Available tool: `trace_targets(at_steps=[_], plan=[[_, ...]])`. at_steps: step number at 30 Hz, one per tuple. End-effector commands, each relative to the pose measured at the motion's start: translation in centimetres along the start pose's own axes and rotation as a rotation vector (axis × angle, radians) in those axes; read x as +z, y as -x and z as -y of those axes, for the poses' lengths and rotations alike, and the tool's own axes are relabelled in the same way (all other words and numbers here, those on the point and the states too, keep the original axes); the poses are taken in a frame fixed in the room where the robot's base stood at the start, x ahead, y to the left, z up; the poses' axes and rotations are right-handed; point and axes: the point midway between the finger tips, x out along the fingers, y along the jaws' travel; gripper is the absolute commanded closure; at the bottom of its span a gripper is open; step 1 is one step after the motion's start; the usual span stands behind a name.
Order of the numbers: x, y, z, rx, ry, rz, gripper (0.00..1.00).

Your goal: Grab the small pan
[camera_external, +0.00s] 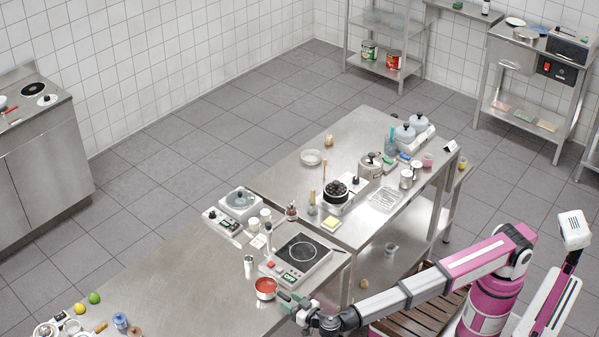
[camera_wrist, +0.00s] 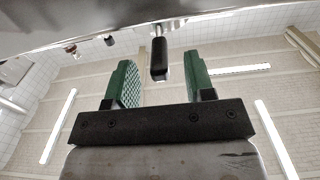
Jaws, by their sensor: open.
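The small pan (camera_external: 265,289) stands on the metal counter near its front edge, with red contents in a metal rim. My gripper (camera_external: 291,299) is just right of it at the counter edge, its green fingers close to the pan. In the wrist view my gripper (camera_wrist: 163,84) is open, with the green fingers wide apart. A dark handle (camera_wrist: 160,66) reaches from the top of that view into the gap between the fingers, with space on both sides. It looks like the pan's handle. The pan's bowl cannot be made out in the wrist view.
An induction hob (camera_external: 301,252) lies just behind the pan, and a metal shaker (camera_external: 249,266) stands to its left. The counter (camera_external: 190,275) is bare further left. A second table (camera_external: 290,185) behind holds pots and jars.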

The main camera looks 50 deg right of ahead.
Motion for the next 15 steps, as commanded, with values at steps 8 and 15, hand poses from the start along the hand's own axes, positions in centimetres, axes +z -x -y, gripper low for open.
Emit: trace_targets(at_steps=[8,15], plan=[[0.0,-3.6,0.0,0.001,0.000,0.000,0.51],[0.0,-3.7,-0.1,0.000,0.000,0.000,0.54]])
